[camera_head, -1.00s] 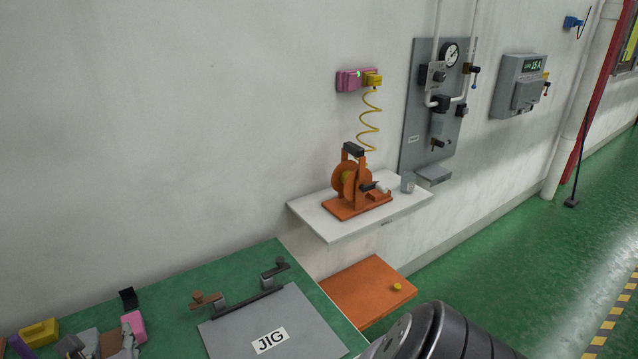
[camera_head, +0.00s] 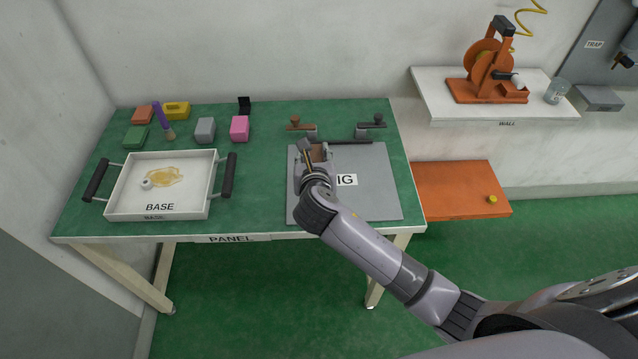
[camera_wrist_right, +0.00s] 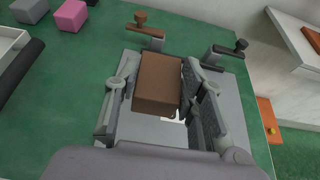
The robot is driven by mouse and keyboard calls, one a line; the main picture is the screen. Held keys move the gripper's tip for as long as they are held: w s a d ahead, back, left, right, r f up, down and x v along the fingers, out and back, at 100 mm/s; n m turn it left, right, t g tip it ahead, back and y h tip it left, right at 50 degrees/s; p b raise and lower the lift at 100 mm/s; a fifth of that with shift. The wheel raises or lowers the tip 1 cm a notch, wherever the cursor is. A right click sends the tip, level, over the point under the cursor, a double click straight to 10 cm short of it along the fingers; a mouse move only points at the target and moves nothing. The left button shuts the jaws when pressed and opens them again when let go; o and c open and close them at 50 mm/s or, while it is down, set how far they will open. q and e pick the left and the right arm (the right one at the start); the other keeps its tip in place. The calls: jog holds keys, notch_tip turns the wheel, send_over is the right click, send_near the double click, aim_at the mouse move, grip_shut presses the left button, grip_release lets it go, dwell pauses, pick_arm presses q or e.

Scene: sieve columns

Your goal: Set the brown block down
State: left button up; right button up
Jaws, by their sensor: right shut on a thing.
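The brown block (camera_wrist_right: 158,83) sits between the two fingers of my right gripper (camera_wrist_right: 165,98) in the right wrist view. The gripper is shut on it. In the head view the block (camera_head: 319,153) shows as a small brown patch beside my right gripper (camera_head: 311,158), over the left part of the grey JIG plate (camera_head: 375,190). The plate also shows under the block in the wrist view (camera_wrist_right: 235,88). I cannot tell whether the block touches the plate. My left gripper is not in view.
Two clamps, brown-handled (camera_head: 300,125) and dark-handled (camera_head: 371,125), stand at the plate's back edge. A white BASE tray (camera_head: 130,214) is on the left of the green table (camera_head: 262,205). Several blocks, including a pink one (camera_head: 240,128), and a brush (camera_head: 162,118) lie behind it.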

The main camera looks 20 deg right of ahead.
notch_tip(320, 180, down, 6)
jog(key=shift+f+b, duration=0.1)
jog(key=shift+b, duration=0.25)
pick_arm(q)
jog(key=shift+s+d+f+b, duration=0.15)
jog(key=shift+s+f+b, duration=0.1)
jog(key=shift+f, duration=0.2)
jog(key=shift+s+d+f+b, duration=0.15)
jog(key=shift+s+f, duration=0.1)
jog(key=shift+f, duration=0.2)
pick_arm(e)
jog(key=shift+f, duration=2.2)
jog(key=shift+f, duration=0.15)
jog(key=o, duration=1.2)
jog(key=shift+c, duration=0.2)
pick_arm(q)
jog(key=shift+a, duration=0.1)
pick_arm(e)
jog(key=shift+r, duration=0.2)
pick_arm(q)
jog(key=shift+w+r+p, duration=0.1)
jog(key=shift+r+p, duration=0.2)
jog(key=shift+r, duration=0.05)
pick_arm(e)
jog(key=v, duration=1.2)
